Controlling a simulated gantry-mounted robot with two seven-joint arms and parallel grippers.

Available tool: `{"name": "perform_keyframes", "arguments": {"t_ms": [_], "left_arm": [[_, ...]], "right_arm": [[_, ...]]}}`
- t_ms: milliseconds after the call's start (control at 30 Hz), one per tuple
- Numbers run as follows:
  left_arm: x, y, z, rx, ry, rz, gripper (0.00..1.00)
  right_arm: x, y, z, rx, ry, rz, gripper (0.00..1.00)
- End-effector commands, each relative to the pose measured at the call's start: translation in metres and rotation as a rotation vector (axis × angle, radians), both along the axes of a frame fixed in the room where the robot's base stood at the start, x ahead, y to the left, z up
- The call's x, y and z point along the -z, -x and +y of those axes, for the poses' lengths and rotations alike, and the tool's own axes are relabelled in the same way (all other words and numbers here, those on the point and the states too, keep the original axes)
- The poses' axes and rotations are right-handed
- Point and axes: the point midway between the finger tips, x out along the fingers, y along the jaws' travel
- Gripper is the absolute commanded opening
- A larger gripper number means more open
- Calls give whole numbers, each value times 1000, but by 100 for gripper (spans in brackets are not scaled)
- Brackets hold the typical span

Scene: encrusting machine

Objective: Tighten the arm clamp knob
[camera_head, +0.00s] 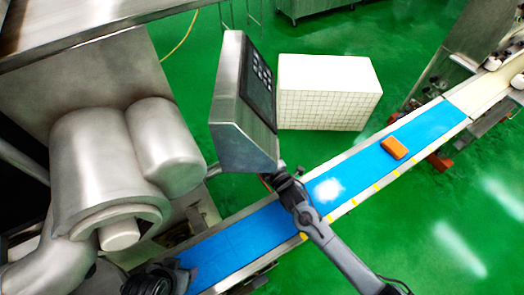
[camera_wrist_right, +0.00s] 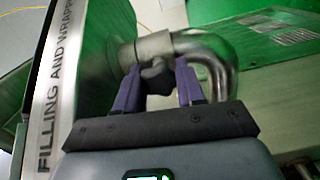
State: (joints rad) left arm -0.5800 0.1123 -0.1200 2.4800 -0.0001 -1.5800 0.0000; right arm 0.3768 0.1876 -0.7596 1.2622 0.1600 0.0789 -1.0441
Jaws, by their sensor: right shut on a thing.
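The arm clamp knob (camera_wrist_right: 157,77) is a dark lobed knob under a metal clamp collar (camera_wrist_right: 155,47) on a bent steel pipe (camera_wrist_right: 218,62) in the right wrist view. My right gripper (camera_wrist_right: 158,88) has its two purple fingers on either side of the knob and is shut on it. In the head view my right arm reaches up from the bottom right, its dark gripper end (camera_head: 270,180) just below the control panel box (camera_head: 245,105). The knob is hidden there. My left gripper cannot be made out; a dark rounded part shows at the bottom left.
A blue conveyor belt (camera_head: 350,178) runs diagonally below the panel, with an orange block (camera_head: 394,148) on it. Large steel machine cylinders (camera_head: 105,165) fill the left. A white gridded box (camera_head: 328,92) stands behind. Green floor (camera_head: 440,215) is open at the right.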

Motion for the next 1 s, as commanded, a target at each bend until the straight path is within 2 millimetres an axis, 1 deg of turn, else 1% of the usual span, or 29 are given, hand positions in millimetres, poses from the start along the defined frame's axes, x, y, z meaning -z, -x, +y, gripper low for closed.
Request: {"name": "perform_keyframes", "arguments": {"t_ms": [33,67,200,467,633,767,1000], "left_arm": [[0,0,0,-1,1,0,64],[0,0,0,-1,1,0,64],[0,0,0,0,0,0,64],[0,0,1,4,-5,0,64],[-2,0,2,6,-10,1,64],[-5,0,3,8,-13,0,64],[-11,0,3,9,-12,0,64]], "right_arm": [[2,3,4,-9,-2,5,8],[1,3,4,-9,-2,5,43],[1,2,4,-7,-2,3,64],[-1,1,2,-4,-2,-1,64],[-1,8,-3,-3,-2,-1,64],[-1,22,-11,-3,-1,0,64],[0,59,-32,-4,0,2,64]]}}
